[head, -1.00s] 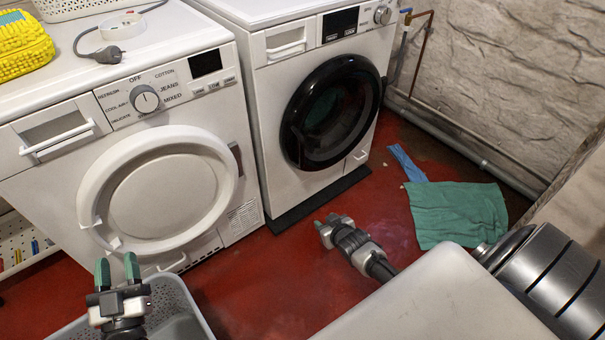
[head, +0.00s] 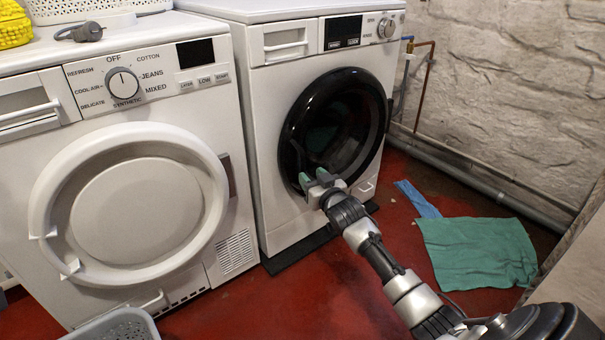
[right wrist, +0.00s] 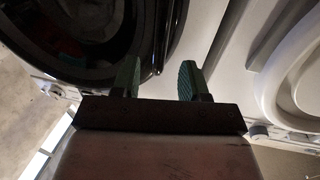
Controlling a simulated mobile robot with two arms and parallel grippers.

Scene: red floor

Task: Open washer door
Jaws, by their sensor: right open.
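The washer (head: 262,95) is the white machine on the right, with a round, black-rimmed door (head: 294,122) that looks shut. The door also fills the upper left of the right wrist view (right wrist: 70,62). My right gripper (head: 314,177) is in front of the lower left part of the door rim. In the right wrist view the gripper (right wrist: 158,80) is open and empty; one green finger overlaps the dark door and the other the white front. Whether the fingers touch the washer, I cannot tell. My left gripper is out of view.
A second white machine (head: 20,170) with a white round door stands left of the washer. A grey basket (head: 118,326) is at the bottom left. A green cloth (head: 480,252) and a blue cloth (head: 418,199) lie on the red floor, near pipes along the wall.

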